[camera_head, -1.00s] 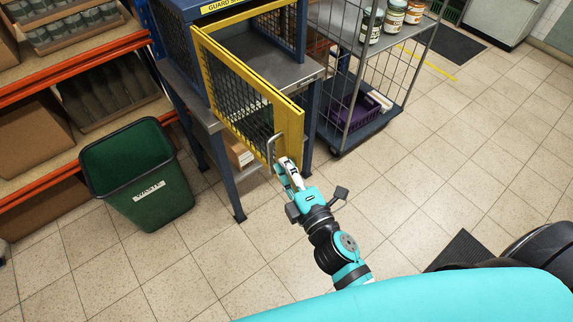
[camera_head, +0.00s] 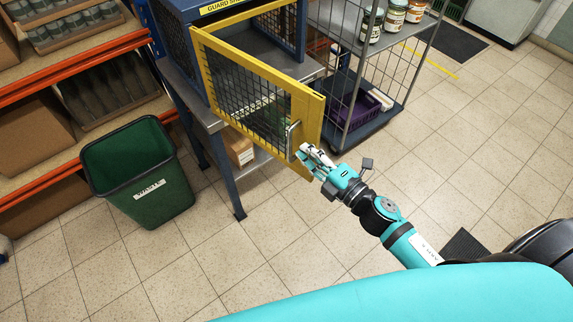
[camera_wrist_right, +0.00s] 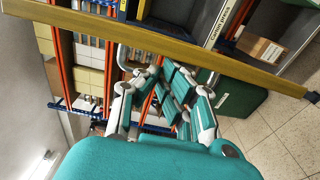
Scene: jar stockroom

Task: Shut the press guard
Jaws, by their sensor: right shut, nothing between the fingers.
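The press guard (camera_head: 313,115) is a yellow-framed mesh door on the blue press cabinet. It is hinged at the left and stands partly open, its free edge swung out toward me. Its silver bar handle (camera_head: 290,139) is near the free edge. My right gripper (camera_head: 306,153) is at the lower end of the handle, shut with nothing between its fingers. In the right wrist view, the fingers (camera_wrist_right: 168,98) are close to the guard's yellow edge (camera_wrist_right: 150,37); whether they touch the handle is unclear. My left gripper is not in view.
A green bin (camera_head: 140,175) stands left of the press, before shelving with orange beams (camera_head: 75,79). A wire-sided trolley (camera_head: 358,129) with jars on top and a purple crate (camera_head: 352,98) stands close behind the guard's free edge.

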